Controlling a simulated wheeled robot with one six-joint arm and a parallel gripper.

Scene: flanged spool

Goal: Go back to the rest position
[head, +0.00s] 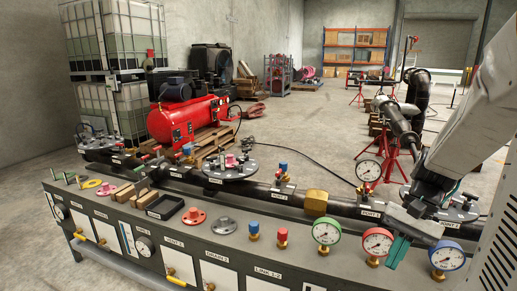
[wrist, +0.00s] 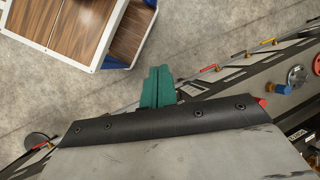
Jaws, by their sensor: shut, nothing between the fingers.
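My gripper (head: 399,249) is at the right of the head view, low over the front edge of the bench, with its green fingers pointing down. The fingers are together with nothing between them. In the wrist view my gripper (wrist: 158,85) shows its green fingers side by side, beyond the dark bracket, over the floor near the bench edge. A flanged spool (head: 231,167) with a grey disc flange stands on the black pipe near the middle of the bench.
A brass block (head: 315,202) sits on the pipe. In the wrist view, a white-edged wooden-topped unit (wrist: 70,30) stands on the floor.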

